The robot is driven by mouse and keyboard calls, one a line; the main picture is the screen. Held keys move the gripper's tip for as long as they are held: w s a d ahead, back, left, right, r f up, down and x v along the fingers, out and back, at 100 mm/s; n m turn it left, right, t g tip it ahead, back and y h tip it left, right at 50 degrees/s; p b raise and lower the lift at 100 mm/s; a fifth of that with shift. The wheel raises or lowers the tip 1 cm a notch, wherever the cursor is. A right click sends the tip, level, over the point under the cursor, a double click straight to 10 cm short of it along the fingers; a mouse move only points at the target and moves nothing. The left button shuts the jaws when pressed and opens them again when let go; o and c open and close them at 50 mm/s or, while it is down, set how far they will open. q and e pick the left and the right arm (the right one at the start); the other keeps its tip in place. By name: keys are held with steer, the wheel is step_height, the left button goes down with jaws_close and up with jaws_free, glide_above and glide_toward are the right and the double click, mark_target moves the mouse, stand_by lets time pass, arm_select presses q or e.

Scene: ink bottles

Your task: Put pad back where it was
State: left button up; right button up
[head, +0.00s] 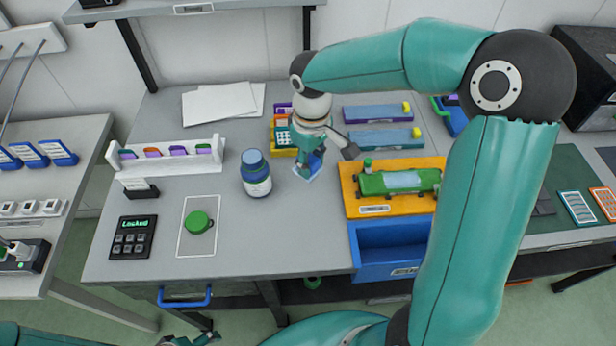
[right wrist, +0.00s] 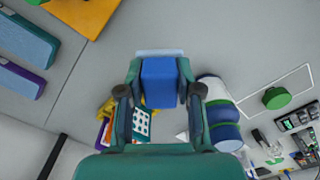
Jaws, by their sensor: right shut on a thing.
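My right gripper (head: 311,162) is shut on a blue pad (right wrist: 160,82) with a pale face along one side. In the head view the pad (head: 303,174) is low over the grey table, right of the blue ink bottle; I cannot tell whether it touches the table. The bottle (head: 256,178) has a white label and blue cap, and stands apart from the gripper. A green cap (head: 196,222) lies inside a white outlined rectangle. My left gripper (head: 190,341) shows only partly at the bottom edge; its jaws are unclear.
A white rack (head: 167,160) stands at the left, above a keypad reading "Locked" (head: 133,237). A yellow-orange stand (head: 352,204) holds a green device, above an open blue drawer (head: 385,246). Purple and blue long boxes (head: 383,138) lie behind. Front middle table is clear.

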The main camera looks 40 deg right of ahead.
mark_target(311, 187)
steer(key=shift+f, duration=2.75)
steer(key=o, duration=1.1)
step_height(311, 187, up, 12)
steer(key=shift+r, duration=0.1)
steer(key=shift+s, duration=0.1)
